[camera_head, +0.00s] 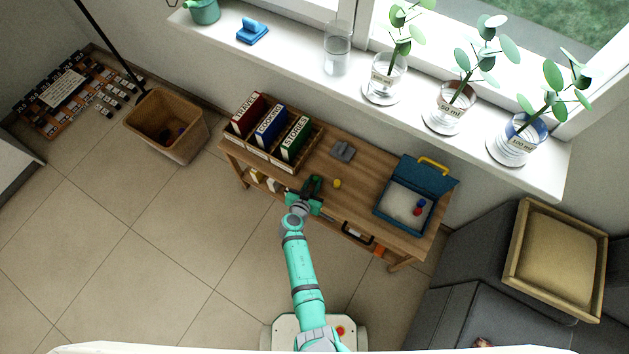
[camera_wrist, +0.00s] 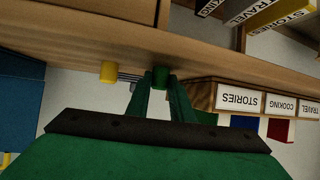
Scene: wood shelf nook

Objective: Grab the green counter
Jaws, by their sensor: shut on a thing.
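The green counter (camera_wrist: 160,77) is a small green cylinder at the tips of my fingers in the wrist view. My gripper (camera_wrist: 160,86) is shut on it, with one finger at each side. In the head view my gripper (camera_head: 315,182) reaches over the front part of the wooden bench (camera_head: 368,178). There the counter cannot be told apart from my dark green fingers. Whether the counter still touches the bench top is not clear.
A yellow counter (camera_head: 337,183) stands just right of my gripper. A blue open box (camera_head: 395,202) with a red and a blue counter is farther right. A grey object (camera_head: 343,150) lies behind. Labelled folders (camera_head: 270,128) stand in a rack at left.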

